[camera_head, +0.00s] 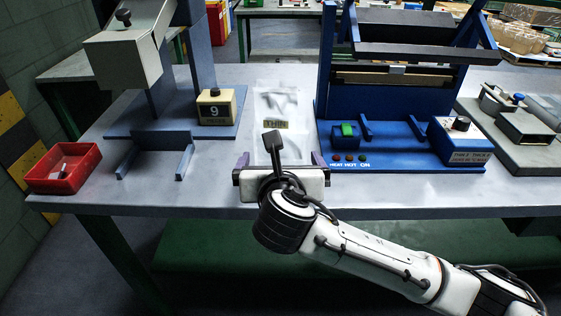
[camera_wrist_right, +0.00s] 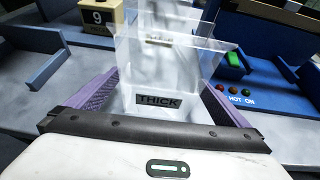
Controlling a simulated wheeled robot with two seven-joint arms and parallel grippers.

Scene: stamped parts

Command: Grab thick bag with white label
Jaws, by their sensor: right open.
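The label looks grey with dark letters in this view. In the head view my right gripper (camera_head: 281,161) is open at the table's front, its fingers on either side of the bag area; its wrist hides most of the thick bag. My left gripper is in neither view.
The grey table (camera_head: 215,185) holds a blue sealing machine (camera_head: 390,145) to the right of the bags. A stand with a box marked 9 (camera_head: 216,107) is at left, and a red bin (camera_head: 63,167) is at the far left edge. The table's front edge is close to my gripper.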

